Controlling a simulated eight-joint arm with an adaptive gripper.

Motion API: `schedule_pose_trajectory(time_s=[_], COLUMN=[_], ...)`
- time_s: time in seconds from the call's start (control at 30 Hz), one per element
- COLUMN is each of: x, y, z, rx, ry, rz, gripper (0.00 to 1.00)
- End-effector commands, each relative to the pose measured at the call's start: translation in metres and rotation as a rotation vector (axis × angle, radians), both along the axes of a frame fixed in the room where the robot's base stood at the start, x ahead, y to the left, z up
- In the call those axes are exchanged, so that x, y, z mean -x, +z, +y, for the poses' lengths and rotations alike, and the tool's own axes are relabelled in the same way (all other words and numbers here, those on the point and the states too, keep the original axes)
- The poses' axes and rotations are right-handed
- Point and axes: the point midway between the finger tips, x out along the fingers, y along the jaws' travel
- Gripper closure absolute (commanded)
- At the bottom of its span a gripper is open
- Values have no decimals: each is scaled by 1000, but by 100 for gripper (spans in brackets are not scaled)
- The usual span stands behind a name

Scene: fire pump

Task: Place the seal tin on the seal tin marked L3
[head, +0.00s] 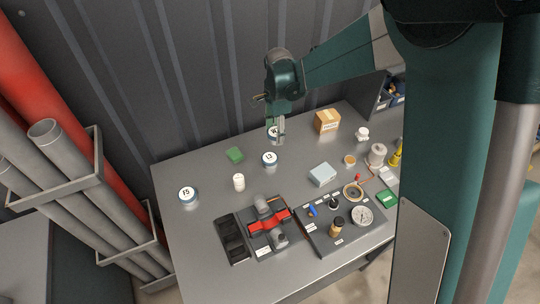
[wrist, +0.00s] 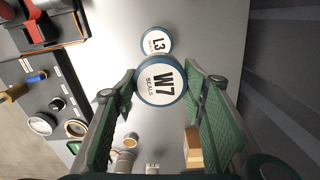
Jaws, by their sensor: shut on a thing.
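My gripper (head: 277,128) is shut on a round seal tin with a blue rim and a white lid. In the wrist view this tin (wrist: 160,82) is marked W7 and sits between the green finger pads (wrist: 160,90); in the head view the held tin (head: 272,133) is partly hidden by the fingers. The seal tin marked L3 (head: 269,159) stands upright on the grey table, nearer the front than the held tin. In the wrist view the L3 tin (wrist: 155,40) shows just beyond the W7 tin, its edge partly covered by it.
Another blue-rimmed tin (head: 188,195) stands at the left. A cardboard box (head: 327,121) is at the back. A fixture with a red part (head: 268,226) and a gauge panel (head: 340,240) are in front.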

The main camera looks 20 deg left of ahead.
Motion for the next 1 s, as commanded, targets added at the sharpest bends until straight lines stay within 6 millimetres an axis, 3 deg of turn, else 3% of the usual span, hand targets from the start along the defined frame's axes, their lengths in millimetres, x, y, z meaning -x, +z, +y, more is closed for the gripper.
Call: schedule_pose_trajectory(time_s=[0.2,0.67,1.0], x=[20,22,21], y=[7,5,-30], z=[16,18,18], rx=[0,0,0], ry=[4,3,3], rz=[0,0,0], gripper=[73,73,73])
